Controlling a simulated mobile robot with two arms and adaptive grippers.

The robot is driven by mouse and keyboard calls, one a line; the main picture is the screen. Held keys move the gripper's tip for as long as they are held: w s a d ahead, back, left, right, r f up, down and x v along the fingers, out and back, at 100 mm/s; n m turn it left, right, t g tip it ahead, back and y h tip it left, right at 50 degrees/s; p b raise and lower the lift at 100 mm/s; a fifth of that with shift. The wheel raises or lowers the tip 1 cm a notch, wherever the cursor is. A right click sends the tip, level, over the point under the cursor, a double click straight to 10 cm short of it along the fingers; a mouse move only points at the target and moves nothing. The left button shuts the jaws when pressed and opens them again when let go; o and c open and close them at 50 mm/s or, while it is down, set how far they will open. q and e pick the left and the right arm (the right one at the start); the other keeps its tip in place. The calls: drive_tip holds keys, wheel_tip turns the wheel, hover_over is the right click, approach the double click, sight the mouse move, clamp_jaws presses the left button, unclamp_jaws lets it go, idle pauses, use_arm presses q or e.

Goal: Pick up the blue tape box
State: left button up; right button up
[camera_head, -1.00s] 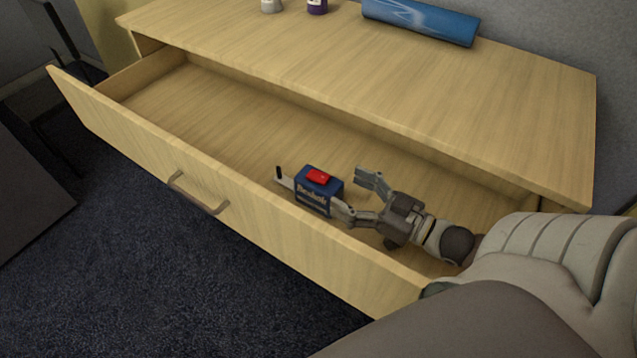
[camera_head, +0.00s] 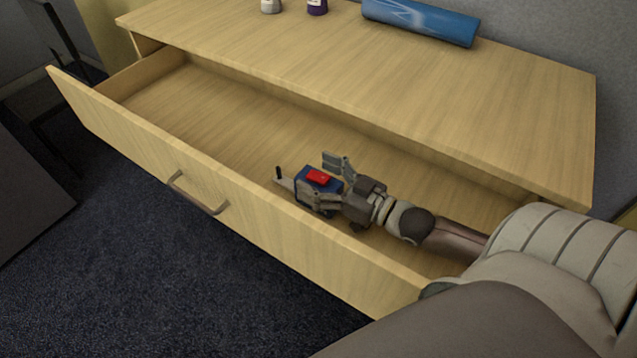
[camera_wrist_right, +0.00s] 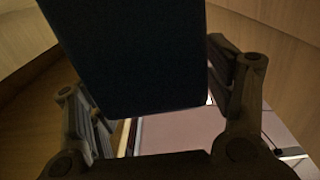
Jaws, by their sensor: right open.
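The blue tape box (camera_head: 303,185), with a red piece (camera_head: 319,177) on top, is in the open drawer (camera_head: 221,115), near its front panel. My right gripper (camera_head: 324,178) is open, with its fingers around the box, one on the near side and one on the far side. In the right wrist view the dark blue box (camera_wrist_right: 128,60) fills the upper middle between the two spread fingers (camera_wrist_right: 155,112). The near finger and gripper body hide much of the box's front in the head view. My left gripper is not in view.
The drawer's front panel (camera_head: 120,130) with its handle (camera_head: 196,196) stands close to the box. The drawer's left part is empty. A blue roll (camera_head: 420,22), a purple bottle (camera_head: 317,6) and a grey bottle (camera_head: 270,5) are on the cabinet top (camera_head: 400,90).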

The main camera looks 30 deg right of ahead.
clamp_jaws()
idle(0.6)
drive_tip(key=shift+w+r, duration=0.1)
